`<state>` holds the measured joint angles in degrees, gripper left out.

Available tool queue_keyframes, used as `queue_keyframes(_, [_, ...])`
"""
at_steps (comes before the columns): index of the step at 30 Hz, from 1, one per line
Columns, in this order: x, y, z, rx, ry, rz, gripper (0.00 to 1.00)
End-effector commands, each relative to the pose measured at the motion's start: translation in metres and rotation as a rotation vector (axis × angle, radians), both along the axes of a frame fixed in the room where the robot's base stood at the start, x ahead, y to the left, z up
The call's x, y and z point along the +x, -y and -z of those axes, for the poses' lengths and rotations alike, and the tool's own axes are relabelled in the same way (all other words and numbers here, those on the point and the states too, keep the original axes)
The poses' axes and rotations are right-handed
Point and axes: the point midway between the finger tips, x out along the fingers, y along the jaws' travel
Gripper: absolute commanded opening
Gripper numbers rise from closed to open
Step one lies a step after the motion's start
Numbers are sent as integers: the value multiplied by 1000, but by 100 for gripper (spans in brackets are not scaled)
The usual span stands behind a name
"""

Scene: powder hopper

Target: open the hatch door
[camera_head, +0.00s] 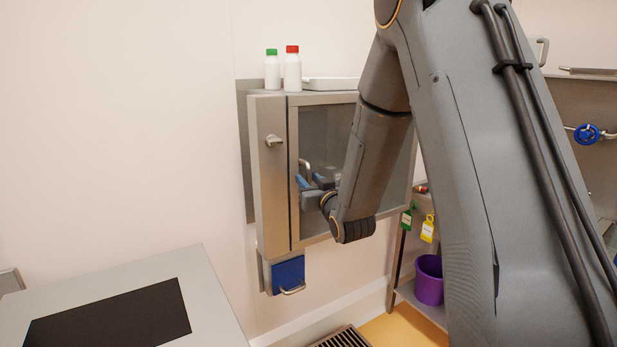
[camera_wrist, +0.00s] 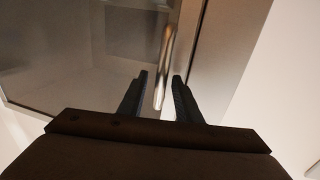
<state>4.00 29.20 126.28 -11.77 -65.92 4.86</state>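The hatch door (camera_head: 326,132) is a glazed panel in a metal frame on the wall cabinet, and it looks closed. Its bar handle (camera_head: 304,168) is near the door's left edge. In the wrist view the handle (camera_wrist: 164,65) is a shiny bar whose lower end lies between the fingers, with gaps on both sides. My gripper (camera_head: 310,181) is open at the handle; its fingers (camera_wrist: 161,88) also show in the wrist view. My arm hides the right part of the door in the head view.
A latch knob (camera_head: 273,141) sits on the cabinet's left panel. Bottles with a green cap (camera_head: 272,72) and a red cap (camera_head: 292,70) stand on top. A blue box (camera_head: 288,274) hangs below; a purple bucket (camera_head: 429,281) stands right. A grey counter (camera_head: 208,290) is at lower left.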

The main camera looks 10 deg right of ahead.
Motion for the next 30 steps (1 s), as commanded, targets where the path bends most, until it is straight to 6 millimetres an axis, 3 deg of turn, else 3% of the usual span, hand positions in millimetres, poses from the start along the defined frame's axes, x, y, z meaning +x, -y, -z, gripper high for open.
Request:
queue_keyframes(11, [7,-1,0,0,0,0,31])
queue_keyframes(17, [7,-1,0,0,0,0,0])
queue_keyframes(30, [9,6,0,0,1,2,0])
